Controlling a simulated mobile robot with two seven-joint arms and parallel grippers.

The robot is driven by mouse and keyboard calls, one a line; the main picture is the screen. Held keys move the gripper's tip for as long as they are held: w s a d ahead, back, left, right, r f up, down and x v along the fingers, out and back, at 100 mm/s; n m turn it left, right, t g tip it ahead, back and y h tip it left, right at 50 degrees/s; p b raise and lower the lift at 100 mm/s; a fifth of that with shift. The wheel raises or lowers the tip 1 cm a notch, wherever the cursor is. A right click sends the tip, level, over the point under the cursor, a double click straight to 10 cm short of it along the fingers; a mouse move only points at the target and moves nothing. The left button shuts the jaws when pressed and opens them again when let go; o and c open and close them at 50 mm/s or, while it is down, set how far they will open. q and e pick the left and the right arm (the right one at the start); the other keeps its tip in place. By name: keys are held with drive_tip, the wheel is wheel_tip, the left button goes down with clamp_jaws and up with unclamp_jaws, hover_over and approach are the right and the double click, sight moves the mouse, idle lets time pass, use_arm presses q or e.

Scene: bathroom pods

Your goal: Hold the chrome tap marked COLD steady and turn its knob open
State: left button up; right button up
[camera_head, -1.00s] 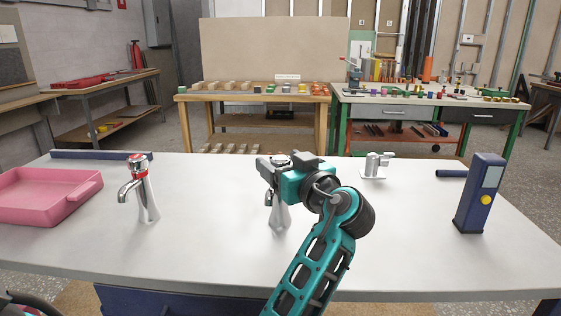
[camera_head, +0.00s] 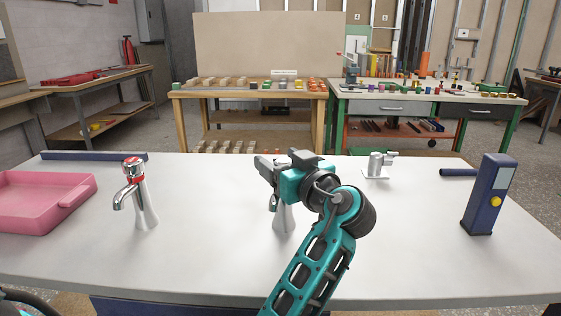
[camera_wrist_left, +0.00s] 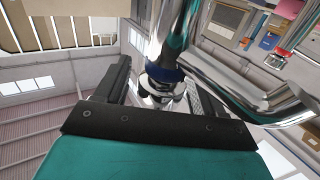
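A chrome tap (camera_head: 284,219) stands on the white table at the middle of the head view, mostly hidden behind my left gripper (camera_head: 265,172). In the left wrist view the tap (camera_wrist_left: 168,45) has a blue ring and lies between the two dark fingers of my left gripper (camera_wrist_left: 158,95). The fingers are apart, with a gap showing beside the left finger. Contact on the right finger cannot be told. No COLD lettering is readable. A second chrome tap (camera_head: 143,205) with a red ring stands upright to the left. My right gripper is not in view.
A pink tray (camera_head: 40,220) is at the left of the white table (camera_head: 215,265). A small chrome fitting (camera_head: 377,170) and a dark blue bar (camera_head: 457,172) lie farther back. The table between the taps is clear.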

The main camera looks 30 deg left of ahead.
use_arm(q)
clamp_jaws()
idle(0.4)
drive_tip(key=shift+o, duration=1)
unclamp_jaws()
wheel_tip(320, 180, up, 10)
drive_tip(key=shift+r, duration=0.1)
